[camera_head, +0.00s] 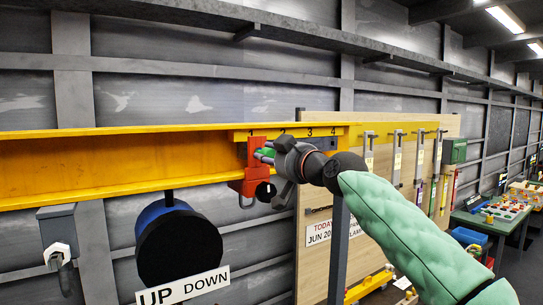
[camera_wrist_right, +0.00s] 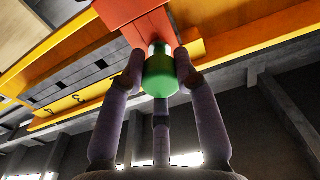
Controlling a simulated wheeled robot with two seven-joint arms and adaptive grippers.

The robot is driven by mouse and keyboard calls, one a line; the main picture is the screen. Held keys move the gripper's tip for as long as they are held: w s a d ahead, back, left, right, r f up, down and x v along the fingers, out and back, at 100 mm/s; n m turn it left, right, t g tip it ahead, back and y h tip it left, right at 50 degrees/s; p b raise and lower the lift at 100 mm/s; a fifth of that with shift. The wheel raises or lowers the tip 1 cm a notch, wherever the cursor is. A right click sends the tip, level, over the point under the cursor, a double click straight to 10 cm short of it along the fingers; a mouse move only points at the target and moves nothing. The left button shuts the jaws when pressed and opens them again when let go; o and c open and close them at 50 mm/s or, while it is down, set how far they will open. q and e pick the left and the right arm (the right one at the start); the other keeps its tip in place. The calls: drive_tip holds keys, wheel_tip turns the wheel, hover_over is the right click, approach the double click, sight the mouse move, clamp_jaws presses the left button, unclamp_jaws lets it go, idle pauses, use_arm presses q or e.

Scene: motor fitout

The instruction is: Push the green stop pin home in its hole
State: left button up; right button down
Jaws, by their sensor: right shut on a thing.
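The green stop pin (camera_head: 266,153) shows partly between my right gripper's fingers at the red block (camera_head: 254,180) on the yellow beam. In the right wrist view the green pin (camera_wrist_right: 160,76) is a short cylinder whose far end meets the red block (camera_wrist_right: 133,20). The hole itself is hidden, and I cannot tell how deep the pin sits. My right gripper (camera_head: 266,156) is shut on the pin, with fingers around its sides in the right wrist view (camera_wrist_right: 160,62). My left gripper is not in view.
The yellow beam (camera_head: 120,165) runs across the left, with a numbered strip (camera_head: 320,143) beside the red block. A black and blue drum (camera_head: 180,248) hangs below, near an UP DOWN sign (camera_head: 185,288). A wooden tool board (camera_head: 315,265) stands behind my right arm.

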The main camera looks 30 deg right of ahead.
drive_tip(key=shift+w, duration=0.15)
drive_tip(key=c, duration=0.8)
unclamp_jaws()
drive_tip(key=shift+a, duration=0.15)
drive_tip(key=shift+c, duration=0.2)
drive_tip(key=shift+s, duration=0.55)
drive_tip(key=s+d, duration=0.1)
drive_tip(key=s, duration=1)
drive_tip(key=shift+w+d+f, duration=0.1)
